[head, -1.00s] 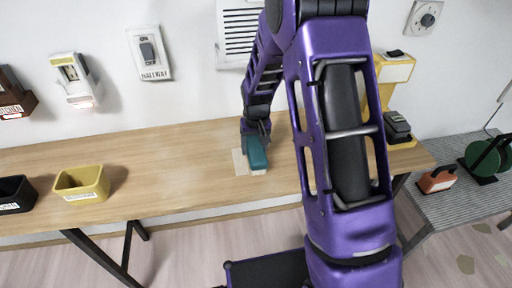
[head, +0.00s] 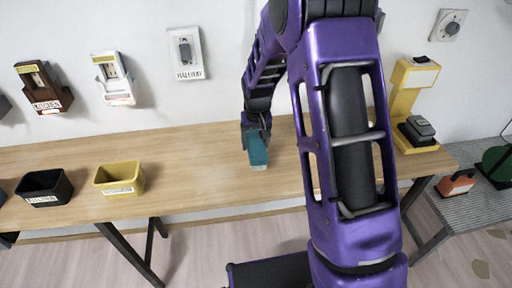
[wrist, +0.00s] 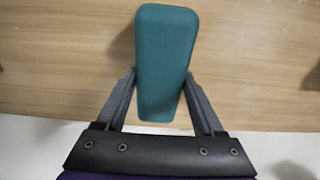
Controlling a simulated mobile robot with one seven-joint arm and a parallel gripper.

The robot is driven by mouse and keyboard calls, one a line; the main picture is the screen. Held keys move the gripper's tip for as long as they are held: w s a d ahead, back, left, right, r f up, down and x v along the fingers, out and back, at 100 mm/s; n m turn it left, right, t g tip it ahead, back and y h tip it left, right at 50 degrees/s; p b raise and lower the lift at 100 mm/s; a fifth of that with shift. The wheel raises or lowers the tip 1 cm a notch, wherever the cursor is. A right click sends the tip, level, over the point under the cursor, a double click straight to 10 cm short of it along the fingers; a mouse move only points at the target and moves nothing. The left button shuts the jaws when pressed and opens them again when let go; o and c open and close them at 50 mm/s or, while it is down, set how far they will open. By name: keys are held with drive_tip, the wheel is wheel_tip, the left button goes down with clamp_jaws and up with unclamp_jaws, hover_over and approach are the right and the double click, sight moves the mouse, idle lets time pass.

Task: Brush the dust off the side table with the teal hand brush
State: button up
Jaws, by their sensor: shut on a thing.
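The teal hand brush (head: 258,153) is held in my gripper (head: 256,130) over the long wooden table (head: 205,150), near its middle. In the wrist view the brush (wrist: 165,60) sits between the two grey fingers of my gripper (wrist: 163,95), which are shut on its sides. Its underside is hidden in the wrist view, and I cannot tell whether it touches the wood. No clear dust patch shows on the bare wood around the brush. The wood under the brush is hidden.
A yellow bin (head: 120,180) and a black bin (head: 45,187) stand on the left of the table. A yellow stand (head: 408,105) with a dark grey block (head: 417,130) is at the right end. A lower grey striped table (head: 480,208) holds an orange-red object (head: 456,184).

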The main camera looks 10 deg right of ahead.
wheel_tip(320, 180, up, 5)
drive_tip(key=shift+s+d+f+p, duration=0.1)
drive_tip(key=shift+d+p, duration=0.05)
drive_tip(key=shift+p, duration=1.1)
drive_tip(key=o, duration=0.9)
drive_tip(key=c, duration=0.7)
drive_tip(key=shift+c, duration=0.2)
